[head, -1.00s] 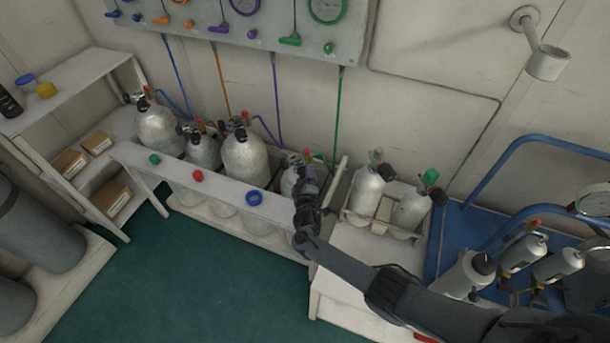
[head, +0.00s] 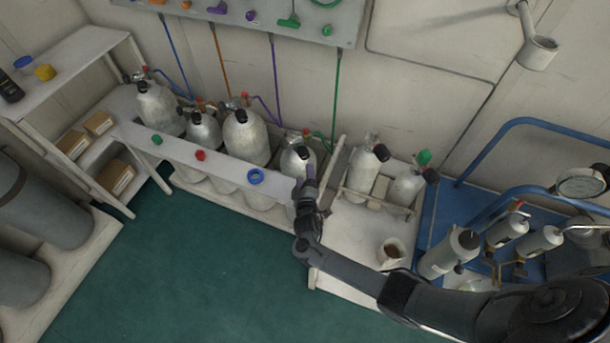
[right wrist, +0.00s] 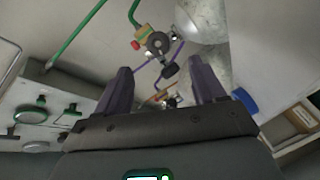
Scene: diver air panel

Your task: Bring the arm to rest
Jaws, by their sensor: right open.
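My right arm reaches in from the lower right of the head view. Its gripper (head: 308,184) is in front of the rightmost cylinder (head: 297,160) in the white rack (head: 222,183). In the right wrist view the two purple fingers of the gripper (right wrist: 160,88) stand apart with nothing between them. Beyond them are a brass valve with a red knob (right wrist: 155,42) and a silver cylinder (right wrist: 212,65). I cannot tell the exact gap between gripper and cylinder. My left gripper is not in view.
Two cylinders stand in a crate (head: 376,203) to the right. A blue trolley (head: 447,210) holds more cylinders. The green floor (head: 190,270) in front is clear.

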